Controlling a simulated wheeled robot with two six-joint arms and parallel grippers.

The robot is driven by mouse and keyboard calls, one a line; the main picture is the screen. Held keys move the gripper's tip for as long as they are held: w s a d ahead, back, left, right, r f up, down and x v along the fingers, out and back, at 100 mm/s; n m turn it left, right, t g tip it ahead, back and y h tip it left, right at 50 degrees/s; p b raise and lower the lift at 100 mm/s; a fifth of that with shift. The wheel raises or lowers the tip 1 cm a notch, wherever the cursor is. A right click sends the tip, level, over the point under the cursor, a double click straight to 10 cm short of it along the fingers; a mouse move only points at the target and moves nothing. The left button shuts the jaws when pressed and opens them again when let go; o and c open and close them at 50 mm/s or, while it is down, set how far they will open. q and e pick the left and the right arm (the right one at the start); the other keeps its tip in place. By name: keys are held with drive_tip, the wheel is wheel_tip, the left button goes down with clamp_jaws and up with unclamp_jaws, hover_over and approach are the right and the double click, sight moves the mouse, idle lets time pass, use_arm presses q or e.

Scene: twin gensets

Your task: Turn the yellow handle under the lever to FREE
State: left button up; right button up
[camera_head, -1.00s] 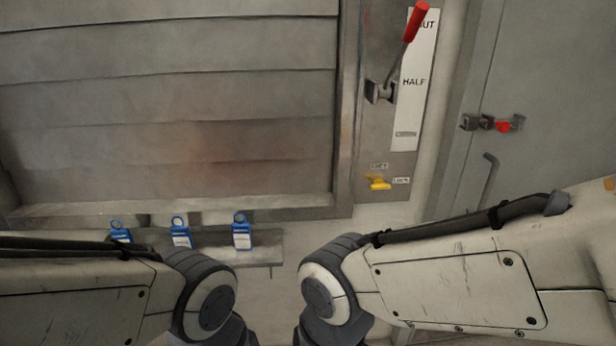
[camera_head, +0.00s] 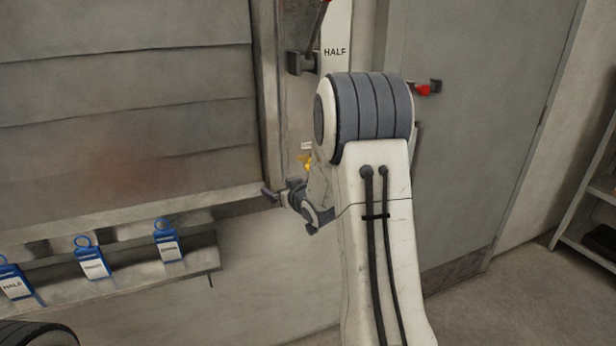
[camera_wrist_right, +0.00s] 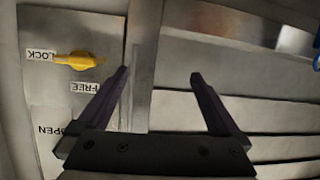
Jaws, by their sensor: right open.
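The yellow handle (camera_wrist_right: 80,60) sits on the panel at the upper left of the right wrist view. Its bar lies sideways, with one end beside the LOCK label (camera_wrist_right: 41,55); the FREE label (camera_wrist_right: 85,88) is on its other side, below it in this upside-down view. In the head view the handle (camera_head: 305,163) is partly hidden by my right arm. The lever (camera_head: 312,30) is above it, its red grip cut off by the top edge. My right gripper (camera_wrist_right: 158,75) is open and empty, to one side of the handle and apart from it. My left gripper is out of view.
An OPEN label (camera_wrist_right: 56,130) is on the same panel. A raised frame edge (camera_head: 268,90) runs beside the panel, next to the slatted shutter (camera_head: 120,110). Blue tags (camera_head: 168,242) stand on a ledge at lower left. A grey door (camera_head: 480,130) is at right.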

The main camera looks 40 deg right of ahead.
drive_tip(key=s+d+m+t+h+b, duration=0.1)
drive_tip(key=s+d+t+h, duration=0.2)
drive_tip(key=d, duration=1)
use_arm(q)
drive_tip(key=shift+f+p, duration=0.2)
drive_tip(key=shift+p, duration=0.5)
use_arm(e)
drive_tip(key=shift+m+y, duration=0.3)
drive_tip(key=x, duration=0.9)
drive_tip(key=shift+w+d+f, duration=0.15)
drive_tip(key=shift+w+f, duration=0.1)
drive_tip(key=shift+w, duration=0.05)
drive_tip(key=shift+c, duration=0.3)
drive_tip(key=c, duration=1.1)
